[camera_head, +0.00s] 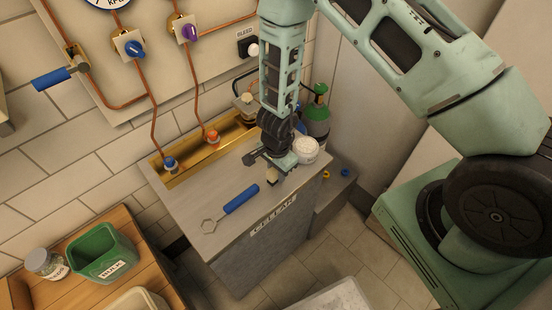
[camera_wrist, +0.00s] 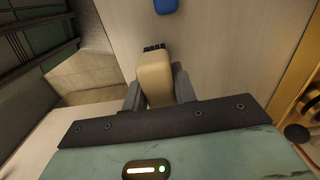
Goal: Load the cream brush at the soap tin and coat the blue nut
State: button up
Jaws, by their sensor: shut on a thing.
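My gripper (camera_head: 272,167) is over the right part of the grey cabinet top. In the wrist view my gripper (camera_wrist: 157,92) is shut on the cream brush (camera_wrist: 155,77), with its dark bristles pointing away from me. The brush is small and mostly hidden by the gripper in the head view. The soap tin, a round white tub (camera_head: 305,149), stands just right of my gripper at the cabinet's back right. The blue nut (camera_head: 170,163) sits on a copper pipe at the left end of the brass trough, apart from the brush.
An orange nut (camera_head: 213,136) is on another pipe in the brass trough (camera_head: 190,172). A blue-handled wrench (camera_head: 240,199) lies on the cabinet top (camera_head: 205,197). A green cylinder (camera_head: 317,120) stands behind the tin. A green bin (camera_head: 103,255) and jar (camera_head: 45,264) are at lower left.

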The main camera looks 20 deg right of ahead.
jog(key=shift+f+b, duration=0.4)
jog(key=shift+f, duration=0.25)
jog(key=o, duration=1)
jog(key=shift+c, duration=0.2)
jog(key=shift+r+p, duration=0.65)
jog(key=shift+p, duration=0.05)
grip_shut()
